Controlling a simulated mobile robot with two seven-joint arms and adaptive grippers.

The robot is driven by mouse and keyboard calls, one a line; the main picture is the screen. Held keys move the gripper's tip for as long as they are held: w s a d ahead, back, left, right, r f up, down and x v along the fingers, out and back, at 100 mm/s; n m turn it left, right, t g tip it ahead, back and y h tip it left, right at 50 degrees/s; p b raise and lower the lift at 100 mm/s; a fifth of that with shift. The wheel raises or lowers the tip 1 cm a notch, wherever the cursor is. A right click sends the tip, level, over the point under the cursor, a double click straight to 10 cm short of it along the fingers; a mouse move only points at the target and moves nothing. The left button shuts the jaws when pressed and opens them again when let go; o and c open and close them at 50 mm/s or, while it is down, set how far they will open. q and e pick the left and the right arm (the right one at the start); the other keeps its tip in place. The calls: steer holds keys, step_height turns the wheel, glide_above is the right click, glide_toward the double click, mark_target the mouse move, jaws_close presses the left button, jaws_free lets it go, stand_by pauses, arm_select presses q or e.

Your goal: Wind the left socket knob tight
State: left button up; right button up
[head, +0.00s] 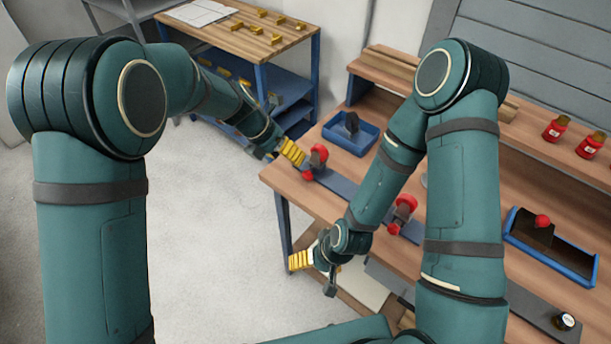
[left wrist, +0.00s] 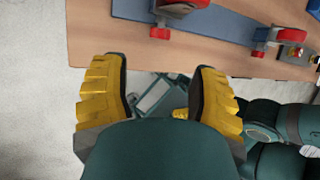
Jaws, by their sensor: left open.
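The left socket has red round parts on a dark blue-grey rail (head: 336,183). Its larger red part (head: 319,153) and a smaller red knob (head: 309,175) show in the head view. The knob also shows at the top of the left wrist view (left wrist: 160,33). My left gripper (head: 294,152) is just left of the socket, its yellow fingers apart from it. In the left wrist view its jaws (left wrist: 160,85) stand wide open with nothing between them. My right gripper (head: 300,261) hangs before the bench's front edge, its jaw opening unclear.
A second red socket (head: 403,206) stands further right on the rail. A blue tray (head: 350,135) lies behind the left socket, another tray (head: 552,249) at right. Red jars (head: 556,128) stand at the back. My right arm crosses above the wooden bench (head: 455,187).

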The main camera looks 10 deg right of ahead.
mark_target(305, 174)
arm_select(q)
steer(key=b+x, duration=0.2)
steer(key=x, duration=0.8)
steer(key=shift+d+f+b, duration=0.1)
steer(key=shift+f+b, duration=0.05)
steer(key=shift+b, duration=0.15)
steer(key=shift+c, duration=0.4)
jaws_close()
